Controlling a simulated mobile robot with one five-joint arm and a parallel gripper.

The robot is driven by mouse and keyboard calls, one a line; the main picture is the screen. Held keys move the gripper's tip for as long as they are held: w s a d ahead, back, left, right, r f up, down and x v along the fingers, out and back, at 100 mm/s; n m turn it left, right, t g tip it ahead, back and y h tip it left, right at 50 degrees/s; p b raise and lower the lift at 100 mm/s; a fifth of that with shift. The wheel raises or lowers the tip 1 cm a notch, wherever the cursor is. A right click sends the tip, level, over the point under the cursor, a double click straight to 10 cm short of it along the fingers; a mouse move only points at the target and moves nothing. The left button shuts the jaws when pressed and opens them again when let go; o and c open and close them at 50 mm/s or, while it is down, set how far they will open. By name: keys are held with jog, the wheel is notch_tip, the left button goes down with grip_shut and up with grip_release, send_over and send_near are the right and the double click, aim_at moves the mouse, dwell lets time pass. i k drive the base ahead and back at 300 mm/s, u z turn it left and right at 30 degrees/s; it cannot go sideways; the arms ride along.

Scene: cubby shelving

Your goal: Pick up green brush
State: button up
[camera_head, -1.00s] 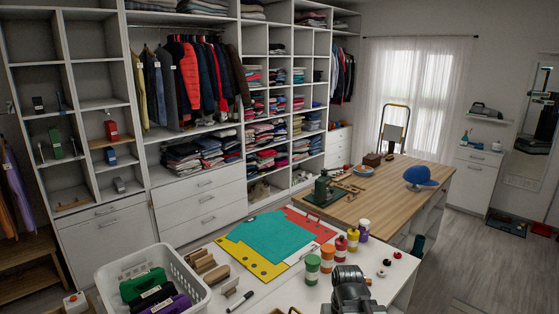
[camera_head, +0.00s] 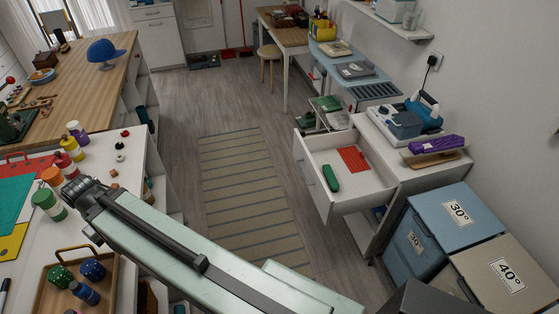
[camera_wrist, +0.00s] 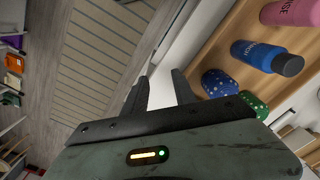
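A small green item (camera_head: 331,178) lies in the open white drawer at the right of the head view. It may be the green brush, but it is too small to make out bristles. My gripper (camera_wrist: 160,82) shows in the wrist view with its two dark fingers apart and nothing between them. In the head view my arm reaches to the left, over the near edge of the white table, well away from the drawer. The wrist view does not show the green item clearly.
The open drawer (camera_head: 352,195) juts out beside laundry bins (camera_head: 455,215). A red item (camera_head: 354,159) shares the drawer. The striped rug (camera_head: 245,190) and floor between are clear.

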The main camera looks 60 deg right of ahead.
aim_at(331, 179)
jog(key=z, duration=2.5)
